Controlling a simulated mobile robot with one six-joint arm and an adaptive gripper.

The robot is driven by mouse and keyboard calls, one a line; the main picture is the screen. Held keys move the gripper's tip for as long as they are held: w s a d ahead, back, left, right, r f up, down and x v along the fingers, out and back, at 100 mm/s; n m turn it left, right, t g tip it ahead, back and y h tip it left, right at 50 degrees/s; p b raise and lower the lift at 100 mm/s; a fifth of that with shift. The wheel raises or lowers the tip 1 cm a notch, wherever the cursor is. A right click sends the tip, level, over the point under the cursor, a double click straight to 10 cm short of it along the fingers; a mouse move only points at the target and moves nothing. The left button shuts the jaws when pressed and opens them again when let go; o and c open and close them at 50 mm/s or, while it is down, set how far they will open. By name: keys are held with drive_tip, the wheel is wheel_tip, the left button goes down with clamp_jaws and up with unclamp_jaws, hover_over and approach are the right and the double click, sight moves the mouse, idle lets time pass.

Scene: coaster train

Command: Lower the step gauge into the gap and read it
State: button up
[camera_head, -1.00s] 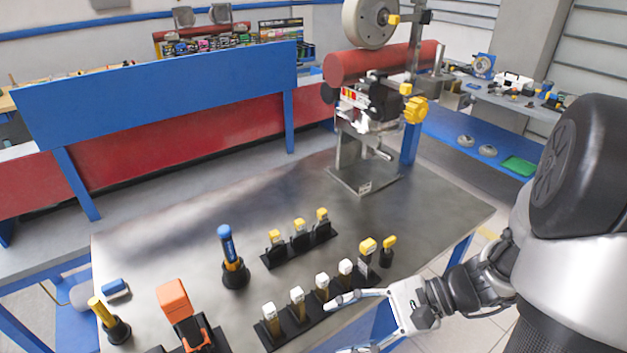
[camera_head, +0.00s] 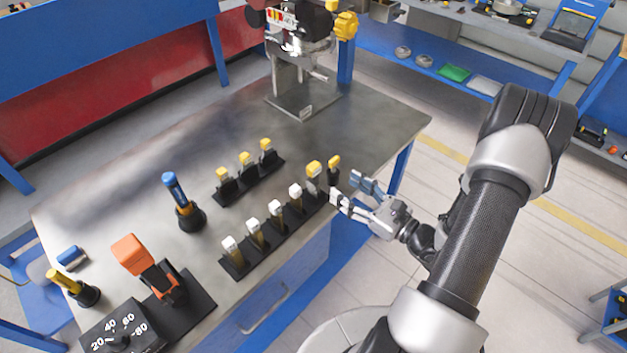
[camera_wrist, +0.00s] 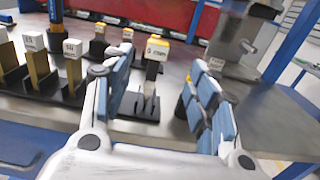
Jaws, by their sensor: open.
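A metal gauge with a yellow top (camera_head: 314,167) and a white label stands upright at the right end of the front row on the workbench (camera_head: 130,195). It also shows in the wrist view (camera_wrist: 156,50), ahead of my gripper and between its fingers as pictured. I cannot tell for sure that this is the step gauge; its label is too small to read. My gripper (camera_head: 346,188) is open and empty, beside the bench's right edge near that gauge. Its two fingers also show in the wrist view (camera_wrist: 158,88). The brake assembly (camera_head: 300,30) stands at the back; its gap cannot be made out.
White-topped gauges (camera_head: 276,208) fill the front row. Yellow-topped pieces (camera_head: 245,160) stand behind. A small yellow-topped piece (camera_head: 334,162) is close to my gripper. A blue-handled tool (camera_head: 175,188), an orange device (camera_head: 130,252) and a dial box (camera_head: 120,335) are leftward. The bench's back middle is clear.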

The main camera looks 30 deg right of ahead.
sight(317, 168)
drive_tip(key=x, duration=0.5)
drive_tip(key=shift+r+b+x, duration=0.2)
drive_tip(key=shift+b+x, duration=0.65)
drive_tip(key=shift+x, duration=1.75)
drive_tip(key=shift+s+a, duration=0.1)
drive_tip(key=shift+a, duration=0.05)
drive_tip(key=shift+c, duration=0.3)
clamp_jaws()
